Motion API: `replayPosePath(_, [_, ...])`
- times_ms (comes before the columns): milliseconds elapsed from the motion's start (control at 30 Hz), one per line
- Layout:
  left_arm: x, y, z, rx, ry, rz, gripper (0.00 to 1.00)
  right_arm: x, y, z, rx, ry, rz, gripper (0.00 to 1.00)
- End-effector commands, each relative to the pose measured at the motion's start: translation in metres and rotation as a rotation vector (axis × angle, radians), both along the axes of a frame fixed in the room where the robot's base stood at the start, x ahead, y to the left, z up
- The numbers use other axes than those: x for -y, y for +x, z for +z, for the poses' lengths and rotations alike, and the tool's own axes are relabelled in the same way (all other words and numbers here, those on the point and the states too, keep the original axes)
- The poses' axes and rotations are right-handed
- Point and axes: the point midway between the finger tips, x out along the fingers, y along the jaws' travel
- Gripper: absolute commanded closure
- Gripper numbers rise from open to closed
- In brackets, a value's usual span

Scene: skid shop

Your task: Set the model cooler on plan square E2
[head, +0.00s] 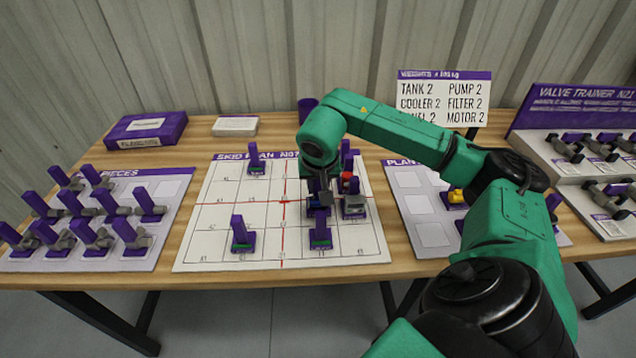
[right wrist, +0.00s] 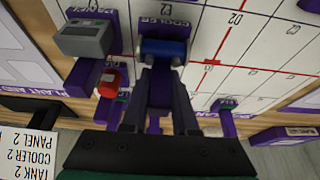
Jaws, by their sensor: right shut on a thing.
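The model cooler (right wrist: 165,48), a blue cylinder on a purple base marked COOLER, is at the fingertips of my right gripper (right wrist: 160,85). The fingers are shut on its purple upright. In the head view my right gripper (head: 319,192) points down over the right half of the skid plan board (head: 205,245), with the blue of the cooler (head: 312,205) just under it. My left gripper is not in view.
A grey panel model (head: 354,207) stands close right of the cooler, a red-topped model (head: 347,182) behind it. Another model (head: 320,238) stands just in front. The piece board (head: 150,250) is at left, the plant board (head: 408,180) at right. The plan's front-left squares have free room.

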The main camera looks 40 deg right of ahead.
Motion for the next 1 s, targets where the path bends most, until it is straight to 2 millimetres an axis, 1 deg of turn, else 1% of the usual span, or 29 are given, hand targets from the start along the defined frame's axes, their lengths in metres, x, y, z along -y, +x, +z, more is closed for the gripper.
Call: replayPosePath(1000, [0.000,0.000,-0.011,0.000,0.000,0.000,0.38,0.000,0.000,-0.015,0.000,0.000,0.000,1.00])
